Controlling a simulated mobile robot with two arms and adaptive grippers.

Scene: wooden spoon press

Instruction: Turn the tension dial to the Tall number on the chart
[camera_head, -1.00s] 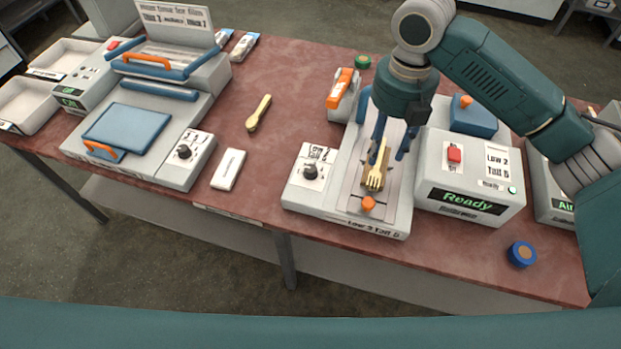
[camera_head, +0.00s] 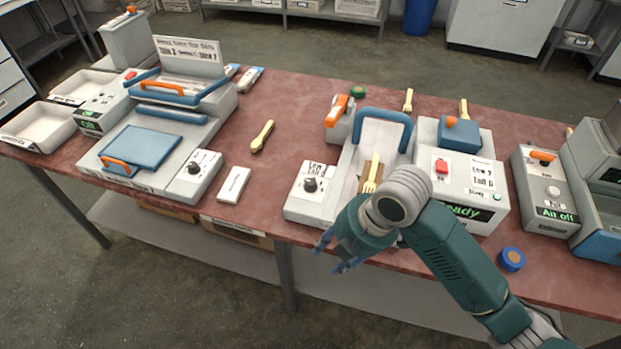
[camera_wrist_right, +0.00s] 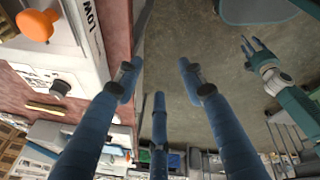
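The black dial (camera_head: 310,185) sits on a pale panel at the left of the middle press (camera_head: 318,207); the number it points to is too small to read. It also shows in the right wrist view (camera_wrist_right: 62,88). A small Low/Tall chart (camera_head: 482,175) is on the box beside the press, its numbers blurred. A wooden fork (camera_head: 372,172) lies on the press. My right gripper (camera_head: 335,257) is open and empty, in front of the table edge, below and right of the dial, apart from it. My left gripper (camera_wrist_right: 251,43) shows small in the right wrist view, fingers apart.
A second machine (camera_head: 150,140) with its own dial (camera_head: 193,167) and sign stands at left. A white block (camera_head: 234,184) and a wooden spoon (camera_head: 262,136) lie between the machines. My right forearm partly covers the Ready box. A blue round tin (camera_head: 511,259) is at right.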

